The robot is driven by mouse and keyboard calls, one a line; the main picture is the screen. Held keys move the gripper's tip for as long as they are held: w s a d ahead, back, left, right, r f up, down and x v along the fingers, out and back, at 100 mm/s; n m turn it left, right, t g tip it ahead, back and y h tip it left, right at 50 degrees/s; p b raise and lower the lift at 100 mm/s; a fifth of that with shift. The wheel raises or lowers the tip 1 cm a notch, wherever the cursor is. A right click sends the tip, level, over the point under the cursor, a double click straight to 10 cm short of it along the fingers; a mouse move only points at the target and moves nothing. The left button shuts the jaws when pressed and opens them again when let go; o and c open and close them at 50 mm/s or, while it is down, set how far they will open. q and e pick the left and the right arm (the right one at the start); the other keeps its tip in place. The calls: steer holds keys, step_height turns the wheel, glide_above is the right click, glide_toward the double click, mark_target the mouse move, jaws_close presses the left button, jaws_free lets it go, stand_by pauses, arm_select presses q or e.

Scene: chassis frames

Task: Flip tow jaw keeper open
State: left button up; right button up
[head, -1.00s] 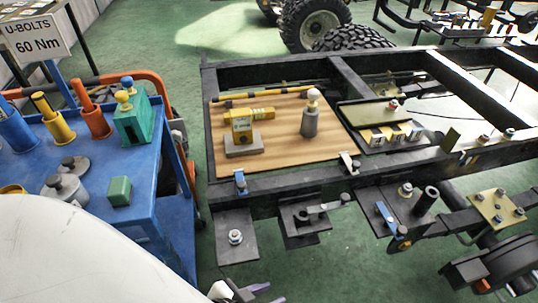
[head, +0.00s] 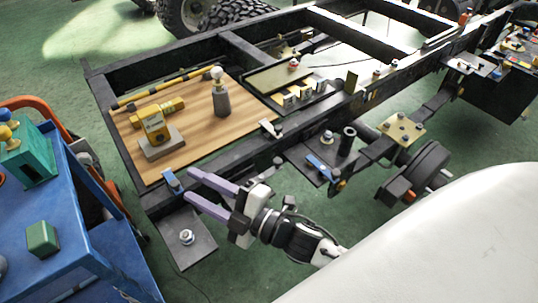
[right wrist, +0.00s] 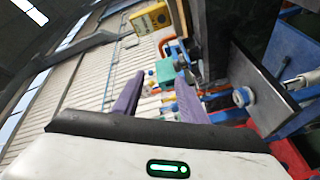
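A dark bracket with a grey lever, which looks like the tow jaw and its keeper (head: 265,172), sits on the near chassis rail in the head view. My right gripper partly hides it, so I cannot tell the keeper's position. My right gripper (head: 188,184) has its two purple fingers apart and nothing between them. The fingers point left, in front of the near rail and above a dark plate with a bolt (head: 186,237). In the right wrist view the fingers (right wrist: 157,88) are also apart, and a plate with a bolt (right wrist: 243,96) is to their right. My left gripper is not in view.
A wooden board (head: 190,140) on the chassis holds a yellow device (head: 153,122) and a grey cylinder (head: 221,100). Blue levers (head: 172,181) and a black upright tube (head: 347,140) stand along the near rail. A blue cart (head: 75,255) is at left.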

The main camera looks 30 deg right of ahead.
steer(key=s+a+r+n+g+y, duration=0.1)
steer(key=a+r+n+g+y, duration=0.7)
steer(key=n, duration=1.2)
steer(key=n+g+h, duration=0.8)
steer(key=n+h, duration=0.9)
steer(key=n, duration=0.9)
glide_toward(278, 160)
step_height(278, 160, down, 7)
steer(key=shift+f+b, duration=0.15)
steer(key=shift+b, duration=0.2)
steer(key=shift+f, duration=0.4)
